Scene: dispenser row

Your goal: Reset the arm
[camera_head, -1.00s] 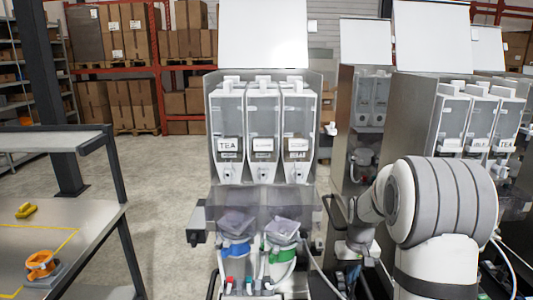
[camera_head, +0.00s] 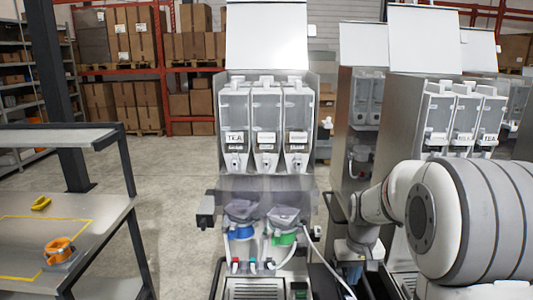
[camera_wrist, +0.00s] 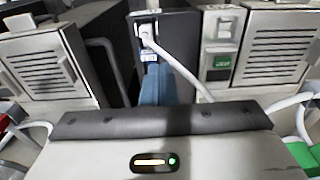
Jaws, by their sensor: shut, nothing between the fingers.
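My arm bends in from the right in the camera_head view, its large white and grey joint close to the camera. My gripper (camera_head: 356,270) hangs at the end of the wrist, low and right of the central dispenser unit (camera_head: 266,120). Its fingers are shut with nothing between them, but they are small and partly hidden there. In the wrist view the pale gripper body (camera_wrist: 165,140), with a dark band and a small lit indicator, fills the bottom; the fingertips do not show. Ahead of it are grey machine fronts (camera_wrist: 45,65) and a blue part (camera_wrist: 155,85).
A trolley (camera_head: 90,225) at left carries an orange ring-shaped part (camera_head: 58,250) and a yellow piece (camera_head: 41,203). More dispensers (camera_head: 460,115) stand at right, close to my arm. A pale hose (camera_wrist: 180,65) crosses near the gripper. The floor (camera_head: 170,210) between trolley and dispensers is clear.

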